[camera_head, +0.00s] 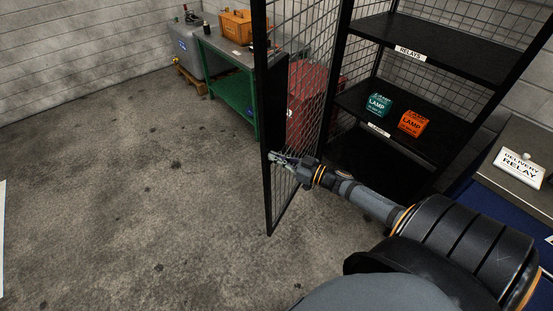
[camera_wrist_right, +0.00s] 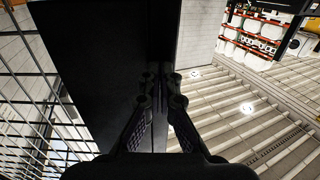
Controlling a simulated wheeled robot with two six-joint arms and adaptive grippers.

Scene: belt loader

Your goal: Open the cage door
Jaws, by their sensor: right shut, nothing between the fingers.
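The cage door (camera_head: 306,82) is a black-framed wire mesh panel. It stands swung out from the shelf cage, with the shelves open to view behind it. My right gripper (camera_head: 277,158) is at the door's free edge, at the lower part of the dark plate on it. In the right wrist view the gripper (camera_wrist_right: 162,92) is shut with nothing between its fingers, in front of the black plate (camera_wrist_right: 105,70). The mesh shows at the left there. I cannot tell whether the fingers touch the door. My left gripper is not in view.
Black shelves (camera_head: 430,52) hold a teal lamp box (camera_head: 378,104) and an orange lamp box (camera_head: 413,123). A green workbench (camera_head: 232,85) and a red cabinet (camera_head: 308,100) stand behind the door. A delivery relay sign (camera_head: 519,168) is at right. The floor at left is clear.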

